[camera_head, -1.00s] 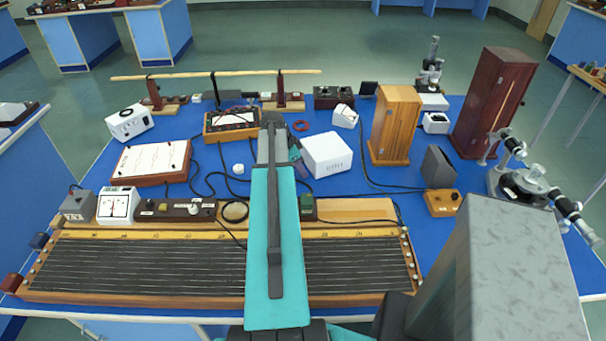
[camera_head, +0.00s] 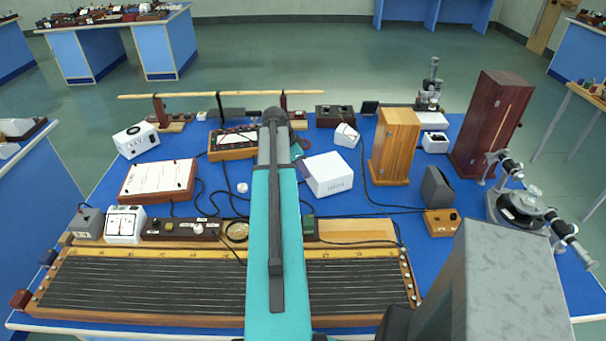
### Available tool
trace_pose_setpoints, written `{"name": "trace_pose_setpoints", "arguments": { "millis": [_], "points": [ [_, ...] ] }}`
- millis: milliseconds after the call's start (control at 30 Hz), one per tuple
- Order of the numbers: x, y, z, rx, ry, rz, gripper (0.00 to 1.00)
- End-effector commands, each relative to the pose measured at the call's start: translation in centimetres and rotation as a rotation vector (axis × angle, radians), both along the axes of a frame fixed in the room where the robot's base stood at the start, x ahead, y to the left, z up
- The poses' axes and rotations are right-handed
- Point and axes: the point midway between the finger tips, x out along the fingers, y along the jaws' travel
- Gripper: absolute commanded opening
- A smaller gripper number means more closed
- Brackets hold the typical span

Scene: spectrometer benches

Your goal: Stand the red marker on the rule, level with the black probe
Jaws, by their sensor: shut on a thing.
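A long pale wooden rule (camera_head: 180,95) lies level across two dark red stands at the back of the blue bench. A thin black upright that looks like the black probe (camera_head: 220,106) stands close to the rule, left of its middle. My teal arm reaches forward over the bench, and its dark wrist ends just below the right part of the rule. My gripper's fingers are hidden behind the arm. I see no red marker in the current view, so I cannot tell where it is.
A white box (camera_head: 328,175), a wooden cabinet (camera_head: 395,147) and a dark red cabinet (camera_head: 490,124) stand right of my arm. A white-topped board (camera_head: 158,178) lies left. A long stringed board (camera_head: 150,288) fills the front edge. Dark cables cross the bench.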

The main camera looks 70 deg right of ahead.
Motion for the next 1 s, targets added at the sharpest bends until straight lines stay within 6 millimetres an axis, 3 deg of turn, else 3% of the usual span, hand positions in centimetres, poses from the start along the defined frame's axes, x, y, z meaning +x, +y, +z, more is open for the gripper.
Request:
{"name": "trace_pose_setpoints", "arguments": {
  "millis": [733, 867, 1000],
  "points": [
    [0.2, 0.1, 0.4, 0.0, 0.0, 0.006, 0.0],
    [1.4, 0.6, 0.5, 0.0, 0.0, 0.039, 0.0],
    [4.1, 1.7, 0.9, -0.001, -0.001, 0.112, 0.0]
  ]
}}
